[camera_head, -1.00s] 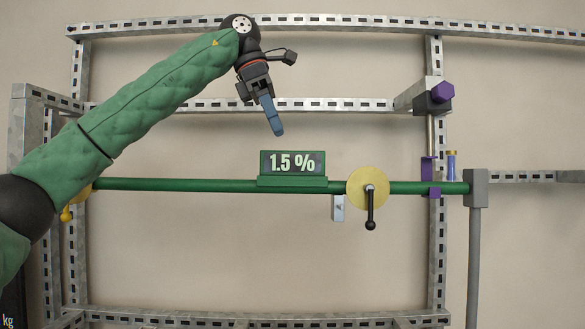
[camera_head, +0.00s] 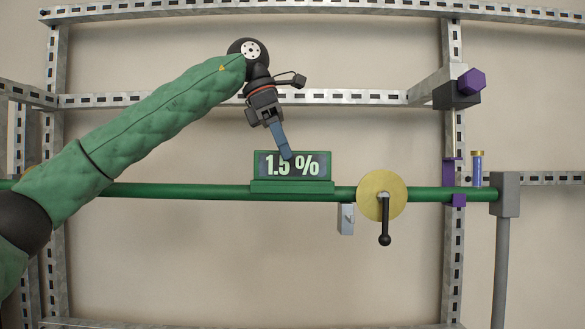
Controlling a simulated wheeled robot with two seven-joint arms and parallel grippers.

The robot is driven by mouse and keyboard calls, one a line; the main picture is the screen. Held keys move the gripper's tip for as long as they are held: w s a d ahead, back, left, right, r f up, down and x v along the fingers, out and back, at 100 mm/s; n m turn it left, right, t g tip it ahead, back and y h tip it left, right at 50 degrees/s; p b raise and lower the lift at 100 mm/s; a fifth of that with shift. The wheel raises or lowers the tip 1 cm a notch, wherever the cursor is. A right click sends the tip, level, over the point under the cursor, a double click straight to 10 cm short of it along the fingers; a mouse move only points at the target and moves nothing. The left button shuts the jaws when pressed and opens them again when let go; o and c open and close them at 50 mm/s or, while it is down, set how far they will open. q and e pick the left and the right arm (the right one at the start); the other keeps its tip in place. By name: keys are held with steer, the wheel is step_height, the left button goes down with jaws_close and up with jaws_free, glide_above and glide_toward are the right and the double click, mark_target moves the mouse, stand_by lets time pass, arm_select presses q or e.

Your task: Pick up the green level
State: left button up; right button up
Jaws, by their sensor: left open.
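The green level (camera_head: 322,172) sits on the green pipe (camera_head: 200,190) and shows "1.5 %" on its dark face. My left gripper (camera_head: 284,152) comes down from above and is open, with its blue fingers pointing down. The fingertips overlap the upper middle of the level in the head view and cover part of the display. I cannot tell whether they touch it or are in front of it. My right gripper is not in view.
A yellow disc with a black crank handle (camera_head: 384,225) is on the pipe right of the level. A grey block (camera_head: 345,218) hangs below the pipe. Purple clamp parts (camera_head: 453,172) and a grey post (camera_head: 505,195) stand at the right. A perforated metal frame (camera_head: 350,99) stands behind.

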mark_target(293, 162)
arm_select(q)
steer(key=shift+s+d+f+p, duration=0.2)
steer(key=shift+s+d+p, duration=0.3)
steer(key=shift+p, duration=0.25)
steer(key=shift+p+x, duration=0.4)
steer(key=shift+x, duration=0.6)
steer(key=shift+w+f, duration=0.4)
steer(key=shift+f, duration=0.05)
steer(key=shift+s, duration=0.15)
steer(key=shift+s+r, duration=0.1)
steer(key=shift+s, duration=0.05)
steer(key=c, duration=0.4)
jaws_close()
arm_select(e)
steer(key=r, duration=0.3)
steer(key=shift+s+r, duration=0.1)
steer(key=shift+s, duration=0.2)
